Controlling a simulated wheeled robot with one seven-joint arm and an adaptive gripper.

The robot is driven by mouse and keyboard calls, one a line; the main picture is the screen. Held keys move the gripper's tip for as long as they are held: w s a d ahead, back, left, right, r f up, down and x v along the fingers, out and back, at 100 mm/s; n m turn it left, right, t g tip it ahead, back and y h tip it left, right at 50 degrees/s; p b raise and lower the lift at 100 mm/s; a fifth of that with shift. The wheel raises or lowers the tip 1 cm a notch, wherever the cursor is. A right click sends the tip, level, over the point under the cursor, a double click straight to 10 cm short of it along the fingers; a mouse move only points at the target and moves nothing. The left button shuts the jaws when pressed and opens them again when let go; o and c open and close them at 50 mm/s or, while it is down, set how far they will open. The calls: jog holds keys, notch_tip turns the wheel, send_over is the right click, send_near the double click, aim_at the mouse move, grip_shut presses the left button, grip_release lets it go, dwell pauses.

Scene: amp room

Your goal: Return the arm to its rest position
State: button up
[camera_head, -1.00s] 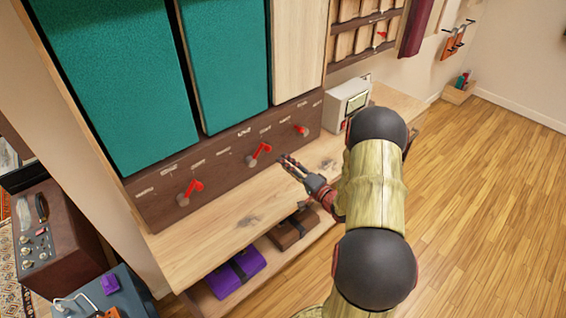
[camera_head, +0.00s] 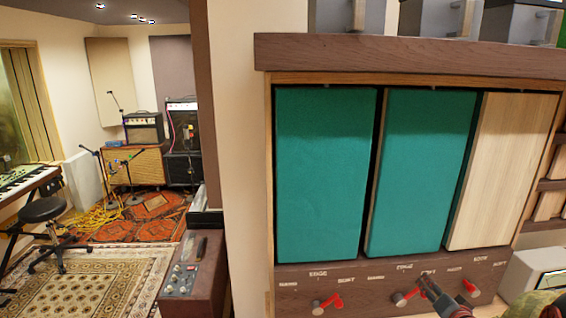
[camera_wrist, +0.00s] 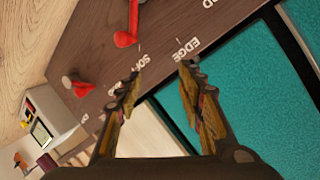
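My gripper (camera_head: 428,286) shows at the bottom of the head view, in front of the dark brown lever board (camera_head: 365,277). Only its fingers and a little of my arm show there. In the wrist view my gripper (camera_wrist: 160,72) has its two fingers apart with nothing between them. Most of my arm is out of the head view.
Red levers (camera_head: 327,304), (camera_head: 408,295) and (camera_head: 470,288) are on the lever board, close to my gripper. Teal panels (camera_head: 320,175) and (camera_head: 420,170) and a wooden panel (camera_head: 503,170) stand above. A white device (camera_head: 540,268) is at right.

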jog(key=s+a+r+n+g+h, duration=0.1)
jog(key=s+a+r+n+g, duration=0.3)
jog(key=s+a+r, duration=0.8)
jog(key=s+a+n+g+y, duration=0.1)
jog(key=s+a+n+g, duration=0.1)
jog(key=s+a, duration=0.6)
jog(key=s+a+n+g+y, duration=0.2)
jog(key=s+a, duration=0.6)
jog(key=s, duration=0.4)
jog(key=shift+s+f+n, duration=0.25)
jog(key=shift+f+n, duration=0.2)
jog(key=shift+n, duration=0.25)
